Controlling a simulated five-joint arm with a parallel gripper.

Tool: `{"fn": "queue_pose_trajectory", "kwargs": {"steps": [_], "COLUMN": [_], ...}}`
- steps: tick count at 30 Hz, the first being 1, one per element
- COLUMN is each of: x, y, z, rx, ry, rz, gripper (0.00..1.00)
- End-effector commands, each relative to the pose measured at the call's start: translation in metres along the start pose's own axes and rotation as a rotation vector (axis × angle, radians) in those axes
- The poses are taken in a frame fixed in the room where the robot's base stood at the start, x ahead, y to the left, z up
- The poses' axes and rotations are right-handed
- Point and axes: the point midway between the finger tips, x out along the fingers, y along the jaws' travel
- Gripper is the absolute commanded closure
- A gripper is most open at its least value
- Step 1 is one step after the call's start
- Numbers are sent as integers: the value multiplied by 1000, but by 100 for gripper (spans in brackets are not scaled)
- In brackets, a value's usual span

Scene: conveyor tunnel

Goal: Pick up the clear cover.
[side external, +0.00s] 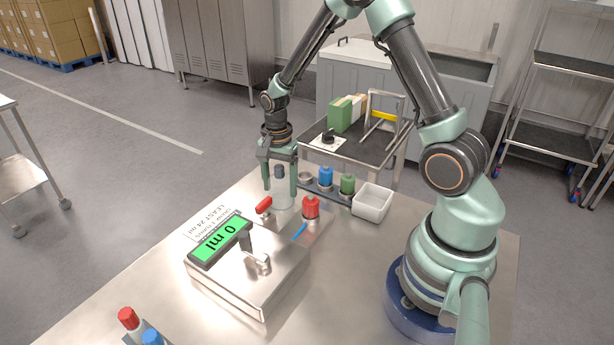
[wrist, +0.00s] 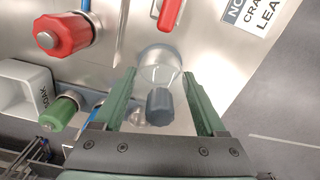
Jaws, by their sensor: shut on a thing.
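The clear cover (side external: 283,200) is a see-through cylinder with a dark grey knob, beside the far end of the metal box. In the wrist view the clear cover (wrist: 160,66) lies between my fingers, with its grey knob towards the palm. My gripper (side external: 281,192) points down from above, its two green fingers on either side of the cover; my gripper also shows in the wrist view (wrist: 158,76). It is shut on the cover. I cannot tell whether the cover's lower rim touches the surface.
Close by are a red-handled lever (side external: 264,205), a red-capped fitting (side external: 311,207), a rack with blue (side external: 326,176) and green (side external: 347,184) bottles, and a white bin (side external: 372,203). The front table is largely clear.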

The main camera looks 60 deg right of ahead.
Motion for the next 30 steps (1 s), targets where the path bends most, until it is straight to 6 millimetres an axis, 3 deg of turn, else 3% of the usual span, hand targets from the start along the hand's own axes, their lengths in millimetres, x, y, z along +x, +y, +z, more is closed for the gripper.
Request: {"fn": "queue_pose_trajectory", "kwargs": {"steps": [8,13,24,30], "x": [-7,-29,-131,-173], "y": [-1,-1,-1,-1], "z": [0,0,-1,0], "rx": [0,0,0,0], "ry": [1,2,3,2], "rz": [-2,-5,-7,-5], "gripper": [82,82,82,82]}}
